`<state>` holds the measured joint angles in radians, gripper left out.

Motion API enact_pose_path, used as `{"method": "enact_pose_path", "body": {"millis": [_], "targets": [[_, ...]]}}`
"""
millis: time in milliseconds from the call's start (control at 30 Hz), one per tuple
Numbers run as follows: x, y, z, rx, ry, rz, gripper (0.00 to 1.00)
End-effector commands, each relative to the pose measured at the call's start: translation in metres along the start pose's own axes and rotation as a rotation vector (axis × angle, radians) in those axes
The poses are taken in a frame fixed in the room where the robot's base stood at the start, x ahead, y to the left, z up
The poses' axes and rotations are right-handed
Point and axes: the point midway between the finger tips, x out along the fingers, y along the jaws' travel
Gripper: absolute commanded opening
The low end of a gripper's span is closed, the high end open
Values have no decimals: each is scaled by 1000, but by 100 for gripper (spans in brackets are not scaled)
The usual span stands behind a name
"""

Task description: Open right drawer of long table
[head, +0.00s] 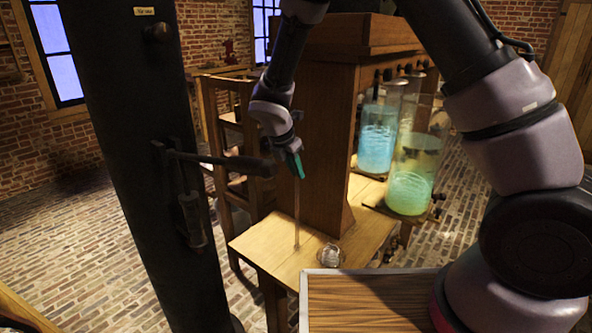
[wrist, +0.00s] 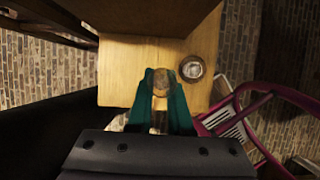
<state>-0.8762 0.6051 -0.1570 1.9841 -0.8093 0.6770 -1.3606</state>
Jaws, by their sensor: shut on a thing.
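My gripper (head: 298,170), with teal fingers, is above the near end of a pale wooden tabletop (head: 265,248). It is shut on a thin brownish rod (head: 296,212) that hangs upright below the fingers. The rod's lower end meets or nearly meets the tabletop; I cannot tell which. In the wrist view the fingers (wrist: 161,85) close on the rod's end (wrist: 160,76), over the tabletop (wrist: 125,60). I cannot make out a drawer front or handle of the long table in either view.
A small glass item (head: 331,255) sits on the tabletop right of the rod. A tall wooden cabinet (head: 325,150) rises behind. Jars with blue (head: 376,148) and green (head: 409,190) liquid stand right. A dark column (head: 140,150) with a lever blocks the left. A magenta chair-like frame (wrist: 255,95) shows right.

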Motion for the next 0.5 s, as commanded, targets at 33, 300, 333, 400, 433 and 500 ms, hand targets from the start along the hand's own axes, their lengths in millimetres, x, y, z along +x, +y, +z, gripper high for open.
{"method": "enact_pose_path", "body": {"millis": [33,300,333,400,433,500], "targets": [[1,0,0,0,0,-1,22],[1,0,0,0,0,-1,48],[1,0,0,0,0,-1,48],[0,0,0,0,0,0,48],[0,0,0,0,0,0,48],[-4,0,1,1,1,1,48]]}}
